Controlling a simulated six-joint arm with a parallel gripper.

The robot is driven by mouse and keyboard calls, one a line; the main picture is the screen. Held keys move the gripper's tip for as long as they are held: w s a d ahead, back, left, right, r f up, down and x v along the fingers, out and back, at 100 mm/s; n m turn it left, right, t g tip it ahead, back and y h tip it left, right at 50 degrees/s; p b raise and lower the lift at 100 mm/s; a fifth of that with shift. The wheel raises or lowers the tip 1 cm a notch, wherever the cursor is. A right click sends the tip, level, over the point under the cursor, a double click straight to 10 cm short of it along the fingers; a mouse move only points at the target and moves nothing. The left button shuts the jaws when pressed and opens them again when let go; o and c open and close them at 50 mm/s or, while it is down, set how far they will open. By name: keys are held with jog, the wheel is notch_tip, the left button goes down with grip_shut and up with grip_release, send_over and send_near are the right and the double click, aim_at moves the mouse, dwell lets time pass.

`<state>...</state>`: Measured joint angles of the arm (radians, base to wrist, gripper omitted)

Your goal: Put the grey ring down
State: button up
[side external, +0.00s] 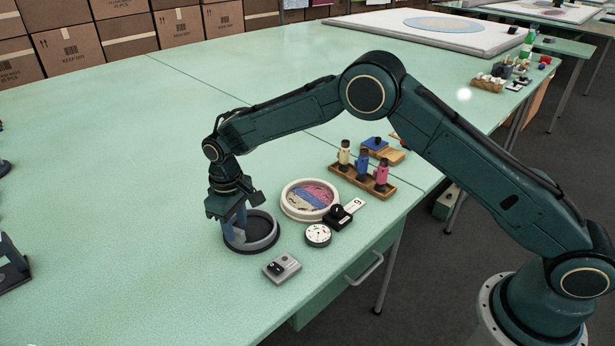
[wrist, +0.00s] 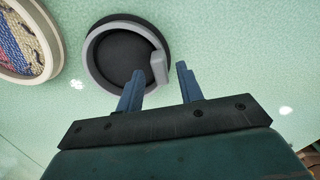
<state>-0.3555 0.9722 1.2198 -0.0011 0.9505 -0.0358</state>
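The grey ring (wrist: 92,66) has a raised grey block on its right side. It lies at the round dark dish (wrist: 122,46), on the green table; I cannot tell whether it sits fully level. In the side view the ring (side external: 263,246) and dish (side external: 277,231) are partly hidden behind my fingers. My gripper (wrist: 160,76) points down over the ring's edge, its two blue fingers apart on either side of the block. A gap shows between the block and the fingers. In the side view my gripper (side external: 237,238) is low at the dish's left part.
A cream hoop with coloured tufting (side external: 311,198) stands close right of the dish. A round dial (side external: 318,235), a black stamp-like block (side external: 340,217) and a small grey box (side external: 282,268) are near it. A wooden rack with bottles (side external: 362,180) is behind.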

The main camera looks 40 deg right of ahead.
notch_tip(320, 180, up, 10)
dwell(0.5)
jog(key=shift+r, duration=0.1)
dwell(0.4)
jog(key=s+d+r+m+t, duration=0.1)
jog(key=s+d+r, duration=0.6)
jog(key=s+r, duration=0.15)
jog(key=s+d+r+m+t, duration=0.1)
jog(key=s+d+r+t, duration=0.1)
jog(key=s+d+r, duration=0.65)
jog(key=s+d+m+t, duration=0.1)
jog(key=s+d, duration=0.1)
jog(key=s, duration=0.8)
jog(key=s+d+f+m+t, duration=0.1)
jog(key=s+d, duration=0.2)
jog(key=s, duration=0.7)
jog(key=shift+s+m+t, duration=0.3)
